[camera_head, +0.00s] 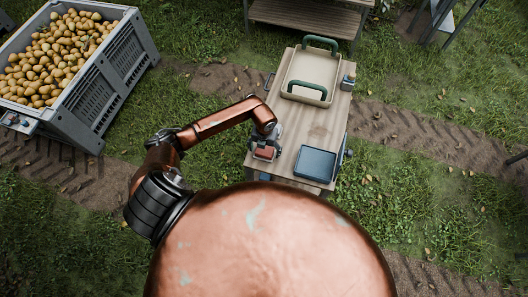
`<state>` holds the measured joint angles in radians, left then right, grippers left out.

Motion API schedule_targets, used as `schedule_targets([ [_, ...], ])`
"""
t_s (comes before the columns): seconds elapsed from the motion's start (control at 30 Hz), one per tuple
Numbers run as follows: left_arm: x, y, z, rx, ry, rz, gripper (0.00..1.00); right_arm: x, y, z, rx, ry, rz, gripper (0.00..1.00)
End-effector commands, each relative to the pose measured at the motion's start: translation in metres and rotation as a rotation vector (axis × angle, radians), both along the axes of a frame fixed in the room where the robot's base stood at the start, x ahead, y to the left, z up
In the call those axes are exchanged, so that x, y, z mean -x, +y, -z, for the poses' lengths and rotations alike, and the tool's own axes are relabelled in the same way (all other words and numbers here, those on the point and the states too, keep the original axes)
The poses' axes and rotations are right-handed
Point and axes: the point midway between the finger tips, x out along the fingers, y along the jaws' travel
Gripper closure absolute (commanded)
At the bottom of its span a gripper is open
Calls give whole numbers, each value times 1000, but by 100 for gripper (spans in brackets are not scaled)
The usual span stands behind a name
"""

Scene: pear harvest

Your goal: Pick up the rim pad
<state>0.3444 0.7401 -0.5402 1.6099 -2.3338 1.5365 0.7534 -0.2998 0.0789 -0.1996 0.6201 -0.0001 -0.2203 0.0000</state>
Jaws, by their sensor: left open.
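A small red-brown pad (264,153), which I take to be the rim pad, lies at the left front part of the wooden table. My left gripper (266,143) is open, just above and behind the pad in the picture. From this height I cannot tell whether its fingers touch the pad or stand around it. My right gripper is not in view.
A blue shallow tray (315,163) sits at the table's right front. A beige tray (325,68) with green handles fills the back, with a small jar (348,82) beside it. The wooden table (312,125) is bare in the middle. A grey crate (100,88) of pears stands left.

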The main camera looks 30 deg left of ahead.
Motion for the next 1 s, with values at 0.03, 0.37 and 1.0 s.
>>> schedule_targets([
  [0.03,0,0,0,0,0,0,22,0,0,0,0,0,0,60],
  [0.37,0,0,-1,0,0,0,44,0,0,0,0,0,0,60],
  [1.0,-1,0,-3,0,-1,0,68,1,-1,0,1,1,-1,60],
])
